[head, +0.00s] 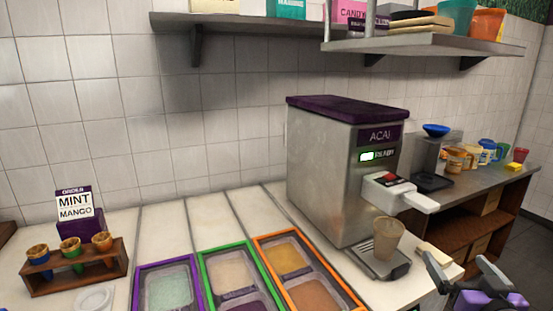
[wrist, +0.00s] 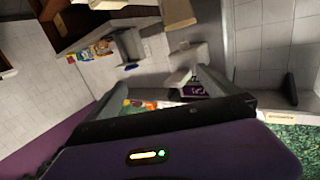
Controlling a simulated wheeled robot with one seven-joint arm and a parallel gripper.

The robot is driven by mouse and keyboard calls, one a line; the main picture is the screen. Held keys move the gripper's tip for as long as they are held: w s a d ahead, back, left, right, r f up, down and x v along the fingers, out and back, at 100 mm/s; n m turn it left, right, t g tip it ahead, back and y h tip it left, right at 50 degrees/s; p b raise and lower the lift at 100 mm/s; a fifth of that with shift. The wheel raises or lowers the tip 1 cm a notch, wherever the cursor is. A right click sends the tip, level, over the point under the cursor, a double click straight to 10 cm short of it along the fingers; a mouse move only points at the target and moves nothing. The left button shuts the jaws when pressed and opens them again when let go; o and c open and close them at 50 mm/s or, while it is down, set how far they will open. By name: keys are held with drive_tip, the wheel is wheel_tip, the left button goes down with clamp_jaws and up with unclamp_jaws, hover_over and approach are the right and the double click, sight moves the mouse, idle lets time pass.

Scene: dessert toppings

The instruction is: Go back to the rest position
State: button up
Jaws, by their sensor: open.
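My gripper (head: 457,268) is at the lower right of the head view, in front of the counter. Its two dark fingers are apart, with no object seen between them. Its purple body (wrist: 165,155) fills the lower part of the wrist view. A beige cup (head: 388,238) stands upright on the drip tray (head: 395,270) of the steel ACAI machine (head: 330,180), apart from my gripper and to its left.
The counter holds purple, green and orange topping trays (head: 285,236) and a wooden cone rack (head: 72,277) with an order sign (head: 75,204). A shelf (head: 425,44) hangs above the machine. Mugs (head: 455,160) and a blender (head: 433,155) stand on the back-right counter.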

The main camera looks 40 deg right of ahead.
drive_tip(key=a+f+n+t+y, duration=0.2)
drive_tip(key=a+f, duration=0.1)
drive_tip(key=a, duration=0.9)
drive_tip(key=a+f+n+t+y, duration=0.2)
drive_tip(key=a+f, duration=0.1)
drive_tip(key=a, duration=0.9)
drive_tip(key=s+a+f+n+y, duration=0.2)
drive_tip(key=s+a+y, duration=0.2)
drive_tip(key=a, duration=0.3)
drive_tip(key=s+a+f+n+g+y, duration=0.1)
drive_tip(key=s+a+f+n+y, duration=0.2)
drive_tip(key=s+a, duration=0.4)
drive_tip(key=shift+a+f+n+y, duration=0.35)
drive_tip(key=shift+a+y, duration=0.25)
drive_tip(key=shift+a, duration=0.15)
